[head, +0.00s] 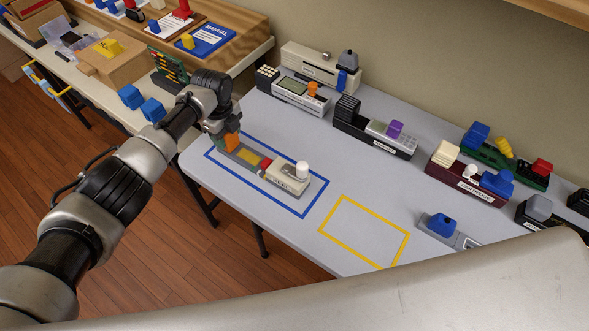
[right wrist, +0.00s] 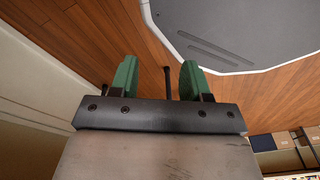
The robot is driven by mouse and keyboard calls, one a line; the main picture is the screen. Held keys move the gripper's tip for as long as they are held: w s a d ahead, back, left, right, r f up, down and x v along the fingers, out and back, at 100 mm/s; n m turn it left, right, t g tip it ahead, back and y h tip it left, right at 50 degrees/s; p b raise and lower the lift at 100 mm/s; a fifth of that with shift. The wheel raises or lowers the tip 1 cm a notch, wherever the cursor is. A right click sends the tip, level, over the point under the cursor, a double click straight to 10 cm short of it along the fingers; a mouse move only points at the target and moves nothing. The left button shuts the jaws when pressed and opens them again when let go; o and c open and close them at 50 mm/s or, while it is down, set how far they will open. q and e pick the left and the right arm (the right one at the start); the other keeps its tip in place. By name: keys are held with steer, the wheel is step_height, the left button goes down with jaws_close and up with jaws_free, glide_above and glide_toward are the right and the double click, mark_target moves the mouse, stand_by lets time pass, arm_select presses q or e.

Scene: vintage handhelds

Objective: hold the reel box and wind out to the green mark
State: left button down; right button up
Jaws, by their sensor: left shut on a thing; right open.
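The reel box (head: 287,181) is a cream block with a white knob (head: 302,169) on top. It sits at the right end of a long grey base inside a blue outline on the grey table. A red part (head: 265,164) and a yellow strip (head: 247,154) lie along the base. My left gripper (head: 230,141) is shut at the base's left end, with orange showing at its fingers; the exact contact is hidden. I see no green mark. My right gripper (right wrist: 158,80) has green fingers, open and empty above the wood floor.
A yellow outline (head: 330,228) on the table is empty. Several vintage handhelds, among them a maroon one (head: 445,170), stand along the back and right. A wooden bench with a cardboard box (head: 112,72) and blue blocks (head: 131,97) is at the upper left.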

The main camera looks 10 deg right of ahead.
steer(key=w+a+r+n+y, duration=0.3)
steer(key=w+a+r, duration=0.35)
steer(key=a, duration=0.45)
steer(key=w+a+r+n+y, duration=0.25)
steer(key=w+a+r, duration=0.45)
steer(key=a, duration=0.5)
steer(key=w+a+r+n, duration=0.2)
steer(key=a+r+n, duration=0.15)
steer(key=r, duration=0.35)
steer(key=w+a+r+n, duration=0.2)
steer(key=r+n, duration=0.2)
steer(key=r, duration=0.4)
steer(key=w+a+r+n, duration=0.3)
steer(key=r, duration=0.4)
step_height(320, 180, up, 17)
steer(key=n+g+h, duration=0.1)
steer(key=n+h, duration=0.6)
steer(key=n, duration=0.1)
glide_above(302, 165)
steer(key=shift+y, duration=0.25)
steer(key=shift+f, duration=4.95)
steer(key=shift+c, duration=0.3)
